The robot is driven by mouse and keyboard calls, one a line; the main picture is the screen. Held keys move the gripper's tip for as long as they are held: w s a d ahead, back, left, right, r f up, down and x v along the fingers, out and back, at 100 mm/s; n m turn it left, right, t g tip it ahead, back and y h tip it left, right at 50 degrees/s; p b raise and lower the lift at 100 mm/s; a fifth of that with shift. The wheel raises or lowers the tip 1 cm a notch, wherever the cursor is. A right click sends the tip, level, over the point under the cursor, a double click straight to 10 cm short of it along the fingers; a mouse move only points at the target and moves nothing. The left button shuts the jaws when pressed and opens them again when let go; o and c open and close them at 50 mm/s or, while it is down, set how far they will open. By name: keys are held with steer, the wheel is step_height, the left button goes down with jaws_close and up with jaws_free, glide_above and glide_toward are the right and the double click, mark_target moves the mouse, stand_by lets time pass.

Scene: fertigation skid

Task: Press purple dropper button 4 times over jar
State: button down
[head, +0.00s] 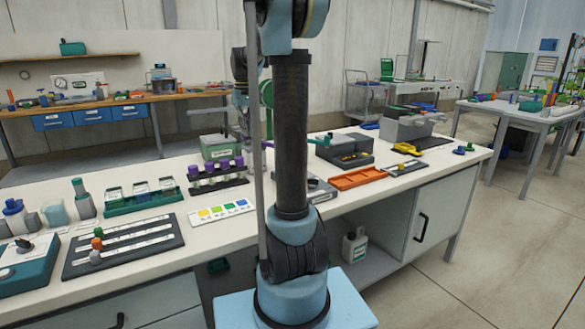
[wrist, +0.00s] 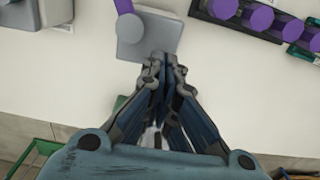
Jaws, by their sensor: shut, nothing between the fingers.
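In the wrist view a purple rod-like part (wrist: 124,6), which looks like the purple dropper, reaches in from the top edge over a grey square block (wrist: 150,34). Only its lower end shows, and I cannot make out its button. My gripper (wrist: 163,60) is shut and empty, its tips pointing at the front edge of the grey block. I cannot tell whether they touch it. A pale grey piece with a round knob (wrist: 52,12) is cut off at the upper left. I cannot identify the jar. In the head view my arm hides the gripper.
A dark rack of purple-capped vials (head: 217,177) stands left of my arm; purple caps (wrist: 259,17) also show in the wrist view. A colour card (head: 219,212), green rack (head: 142,202) and orange tray (head: 361,179) lie on the white bench. Bench space before the block is clear.

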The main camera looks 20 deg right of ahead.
steer(key=shift+f, duration=0.95)
steer(key=shift+r, duration=1.5)
steer(key=shift+r, duration=3)
